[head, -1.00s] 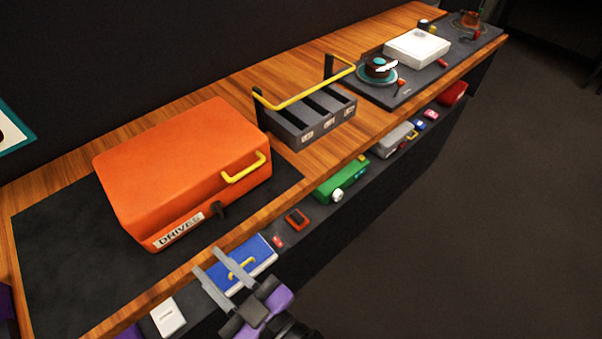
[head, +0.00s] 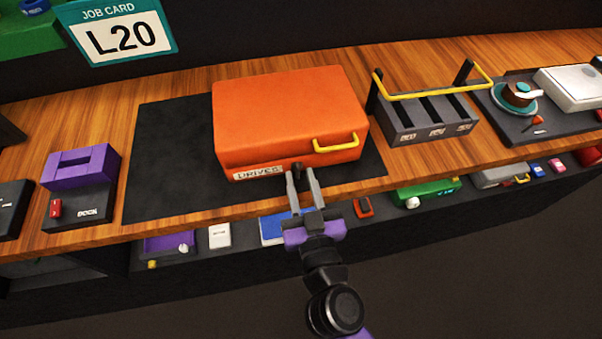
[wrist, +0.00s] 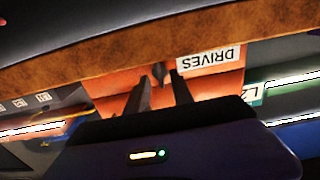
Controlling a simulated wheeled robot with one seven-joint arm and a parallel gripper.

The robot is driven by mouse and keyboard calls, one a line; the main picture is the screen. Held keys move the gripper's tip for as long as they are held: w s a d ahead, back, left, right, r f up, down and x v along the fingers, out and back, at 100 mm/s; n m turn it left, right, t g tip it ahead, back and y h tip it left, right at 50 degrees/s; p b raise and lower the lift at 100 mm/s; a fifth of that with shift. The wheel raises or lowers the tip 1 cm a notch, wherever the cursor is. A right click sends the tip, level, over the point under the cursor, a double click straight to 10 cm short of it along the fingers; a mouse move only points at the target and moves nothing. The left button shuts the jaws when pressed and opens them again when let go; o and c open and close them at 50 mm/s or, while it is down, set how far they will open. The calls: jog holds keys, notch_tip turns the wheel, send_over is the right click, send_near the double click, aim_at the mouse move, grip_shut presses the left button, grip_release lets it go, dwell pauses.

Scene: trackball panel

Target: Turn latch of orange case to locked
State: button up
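The orange case (head: 285,110) lies closed on a dark mat on the wooden bench, with a yellow handle (head: 337,143) and a "DRIVES" label (head: 258,172) on its front. A small black latch (head: 297,168) sits on the front just right of the label; its setting is hard to read. My gripper (head: 304,180) is in front of the case with its two grey fingers apart, pointing at the latch. In the wrist view, the latch (wrist: 159,72) shows just past and between the fingers (wrist: 160,95). I cannot tell whether they touch it.
A black slotted rack (head: 430,125) with a yellow bar stands right of the case. A purple block on a dock (head: 80,185) is at left. The bench's front edge and a lower shelf with several small devices lie beneath my arm.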

jog(key=shift+w+a, duration=0.15)
jog(key=shift+w, duration=0.2)
grip_shut()
jog(key=shift+n, duration=0.4)
jog(key=n+b, duration=0.1)
jog(key=n, duration=0.4)
jog(key=shift+a+n, duration=0.1)
jog(key=shift+n, duration=0.2)
jog(key=n, duration=0.5)
jog(key=shift+f+n, duration=0.1)
jog(key=shift+n, duration=0.2)
jog(key=n, duration=0.5)
jog(key=shift+s+a+f+n+p, duration=0.1)
jog(key=shift+f+n+p, duration=0.05)
jog(key=shift+n+p, duration=0.25)
